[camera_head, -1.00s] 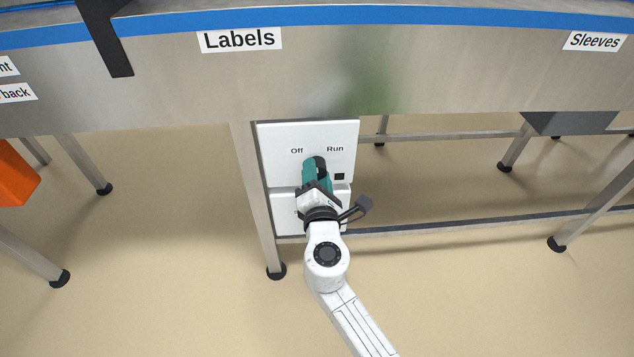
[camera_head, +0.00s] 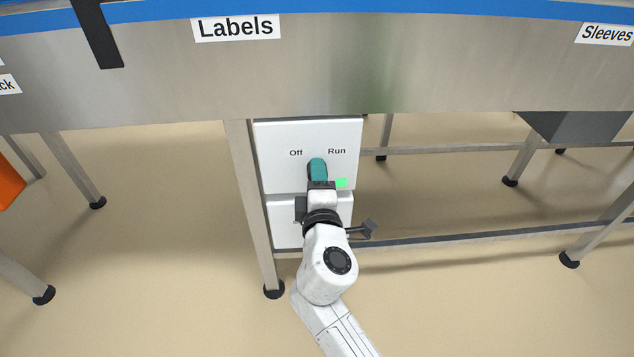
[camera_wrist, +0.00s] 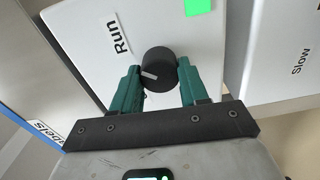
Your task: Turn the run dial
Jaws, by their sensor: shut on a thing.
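The run dial (camera_wrist: 158,68) is a round black knob with a white pointer line on a white panel (camera_head: 280,170). The panel reads Off on the left and Run on the right. My gripper (camera_head: 318,164) has teal fingers. In the wrist view my gripper (camera_wrist: 158,80) has one finger on each side of the dial, shut on it. The pointer faces the left of the wrist picture; its exact setting is hard to tell. In the head view my fingers hide the dial. A small square lamp (camera_head: 341,183) on the panel is lit green and shows in the wrist view (camera_wrist: 198,6).
A second white panel (camera_head: 283,220), with a Slow label (camera_wrist: 300,57), sits just below. A metal leg (camera_head: 252,200) stands left of the panels. The steel conveyor side (camera_head: 300,80) overhangs them. The floor in front is open.

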